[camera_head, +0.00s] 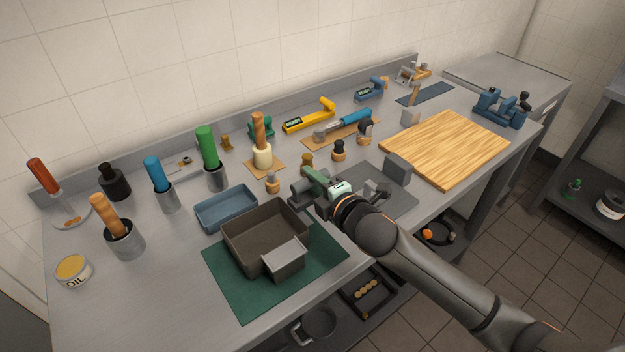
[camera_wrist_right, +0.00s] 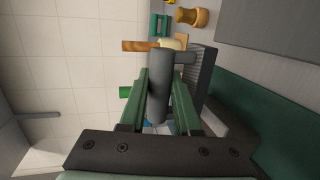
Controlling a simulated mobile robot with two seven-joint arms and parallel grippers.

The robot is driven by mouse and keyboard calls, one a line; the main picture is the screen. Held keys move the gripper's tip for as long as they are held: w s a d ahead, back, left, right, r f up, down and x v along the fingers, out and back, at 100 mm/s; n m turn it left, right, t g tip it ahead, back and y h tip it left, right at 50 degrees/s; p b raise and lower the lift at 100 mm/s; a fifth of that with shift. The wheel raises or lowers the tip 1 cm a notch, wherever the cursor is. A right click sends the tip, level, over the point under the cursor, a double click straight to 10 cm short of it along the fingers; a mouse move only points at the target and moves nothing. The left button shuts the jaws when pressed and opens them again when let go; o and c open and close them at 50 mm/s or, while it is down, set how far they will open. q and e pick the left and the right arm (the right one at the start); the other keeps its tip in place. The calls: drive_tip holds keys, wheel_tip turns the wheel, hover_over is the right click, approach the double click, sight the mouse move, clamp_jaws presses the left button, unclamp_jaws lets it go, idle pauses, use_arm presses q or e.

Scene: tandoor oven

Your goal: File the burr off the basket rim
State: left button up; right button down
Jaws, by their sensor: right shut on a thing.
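The basket (camera_head: 236,238) is a dark open box on a green mat (camera_head: 325,256). A small lighter grey box (camera_head: 285,256) sits at its front right corner. My right gripper (camera_head: 312,190) is beside the basket's back right corner. In the right wrist view its green fingers (camera_wrist_right: 160,98) are shut on the dark round handle of a tool (camera_wrist_right: 161,75). A ridged flat face (camera_wrist_right: 204,80), looking like a file, is joined to that handle. I cannot make out a burr on the rim. I cannot tell whether the tool touches the basket. My left gripper is not in view.
A blue-grey tray (camera_head: 226,208) lies behind the basket. Several handled tools in cups stand at the left, with an oil tin (camera_head: 73,270) near the front. A grey block (camera_head: 397,169) stands right of the gripper. A wooden board (camera_head: 447,147) lies farther right.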

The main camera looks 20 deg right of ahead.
sight(298, 192)
drive_tip(key=shift+f+b, duration=0.4)
drive_tip(key=shift+f, duration=0.2)
drive_tip(key=shift+a+r, duration=0.1)
drive_tip(key=shift+s+a+p, duration=0.35)
drive_tip(key=shift+a+p, duration=0.05)
drive_tip(key=shift+a, duration=0.45)
drive_tip(key=shift+s+a, duration=0.3)
drive_tip(key=shift+a, duration=0.45)
drive_tip(key=shift+a, duration=0.1)
drive_tip(key=a, duration=0.1)
drive_tip(key=s+a, duration=0.1)
drive_tip(key=a, duration=0.1)
drive_tip(key=shift+s+a, duration=0.1)
drive_tip(key=shift+f, duration=0.2)
